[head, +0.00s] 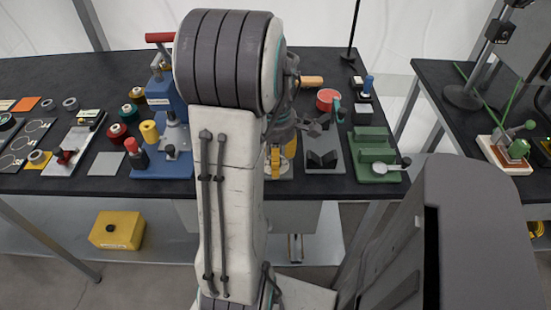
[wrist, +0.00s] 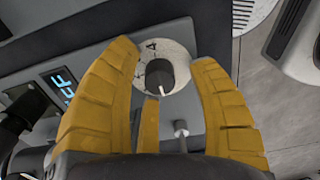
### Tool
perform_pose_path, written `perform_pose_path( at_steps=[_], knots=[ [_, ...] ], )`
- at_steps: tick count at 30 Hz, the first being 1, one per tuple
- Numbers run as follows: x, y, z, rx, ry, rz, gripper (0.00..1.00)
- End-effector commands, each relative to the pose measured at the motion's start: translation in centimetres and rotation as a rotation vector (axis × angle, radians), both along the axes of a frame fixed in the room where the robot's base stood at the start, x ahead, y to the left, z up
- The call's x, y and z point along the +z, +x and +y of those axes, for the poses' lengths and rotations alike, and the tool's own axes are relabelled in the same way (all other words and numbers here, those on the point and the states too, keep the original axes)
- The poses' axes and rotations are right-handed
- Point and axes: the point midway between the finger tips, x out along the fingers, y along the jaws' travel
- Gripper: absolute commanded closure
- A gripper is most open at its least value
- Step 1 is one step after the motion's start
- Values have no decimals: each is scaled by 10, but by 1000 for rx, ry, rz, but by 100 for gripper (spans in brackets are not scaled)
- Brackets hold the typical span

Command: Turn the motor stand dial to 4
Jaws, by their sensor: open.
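The motor stand dial (wrist: 155,74) is a dark knob on a round pale scale plate (wrist: 180,75) in the wrist view. A white mark on the knob's edge faces down and slightly right in the picture. A 4 is printed at the top of the plate, away from that mark. My gripper (wrist: 165,56) is open, with one yellow finger on each side of the dial. Gaps show between the fingers and the knob. A lit blue display (wrist: 62,86) sits left of the dial, partly covered by the left finger. In the head view my arm hides most of the stand.
A small metal toggle (wrist: 181,130) stands below the dial between the fingers.

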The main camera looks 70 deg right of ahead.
Motion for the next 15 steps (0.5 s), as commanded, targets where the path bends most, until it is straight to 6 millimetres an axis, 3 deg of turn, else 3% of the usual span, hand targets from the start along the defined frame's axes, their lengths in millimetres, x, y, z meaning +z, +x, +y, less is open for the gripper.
perform_pose_path(
  at_steps=[9, 15],
  knots=[
    [-1, 0, 0, 0, -1, 0, 44],
    [-1, 0, 0, 0, -1, 0, 62]
  ],
)
